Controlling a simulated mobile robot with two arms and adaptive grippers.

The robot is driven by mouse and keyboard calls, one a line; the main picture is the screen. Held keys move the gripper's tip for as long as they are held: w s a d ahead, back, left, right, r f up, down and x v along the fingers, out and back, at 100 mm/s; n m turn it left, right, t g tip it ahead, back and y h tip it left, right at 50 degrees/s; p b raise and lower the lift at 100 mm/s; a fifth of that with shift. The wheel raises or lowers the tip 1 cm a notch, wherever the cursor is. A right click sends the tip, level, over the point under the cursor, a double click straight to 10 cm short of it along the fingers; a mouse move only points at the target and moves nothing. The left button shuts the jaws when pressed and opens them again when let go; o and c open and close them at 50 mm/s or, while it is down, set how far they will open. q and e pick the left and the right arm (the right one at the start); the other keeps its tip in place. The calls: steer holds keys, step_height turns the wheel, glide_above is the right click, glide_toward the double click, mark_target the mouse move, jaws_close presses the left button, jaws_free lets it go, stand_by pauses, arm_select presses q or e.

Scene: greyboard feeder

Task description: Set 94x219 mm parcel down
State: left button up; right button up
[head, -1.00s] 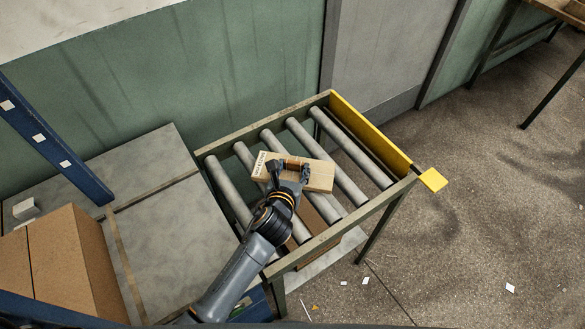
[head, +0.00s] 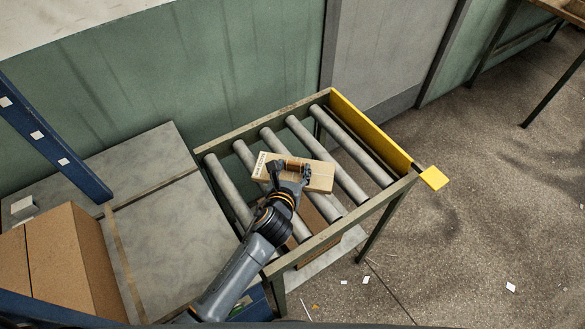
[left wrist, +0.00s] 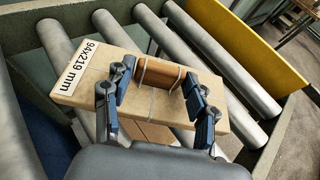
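The 94x219 mm parcel (head: 321,179) is a flat tan box with a white label at its left end and a brown raised grip strapped on top. It lies across the grey rollers, and its label reads "94x219 mm" in the left wrist view (left wrist: 150,101). My left gripper (head: 291,171) is over the parcel, its fingers spread on either side of the brown grip (left wrist: 160,75). A small gap shows between the left finger and the grip; contact on the right side is unclear. My right gripper is in neither view.
The roller conveyor (head: 325,238) has a yellow end plate (head: 370,130) at right. Something brown (head: 319,206) shows below the rollers. A large carton (head: 50,262) stands on the grey surface at left, near a blue post (head: 50,140). Bare rollers lie on both sides of the parcel.

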arm_select(q)
steer(key=shift+o, duration=1.4)
steer(key=shift+s, duration=0.1)
steer(key=v, duration=1.2)
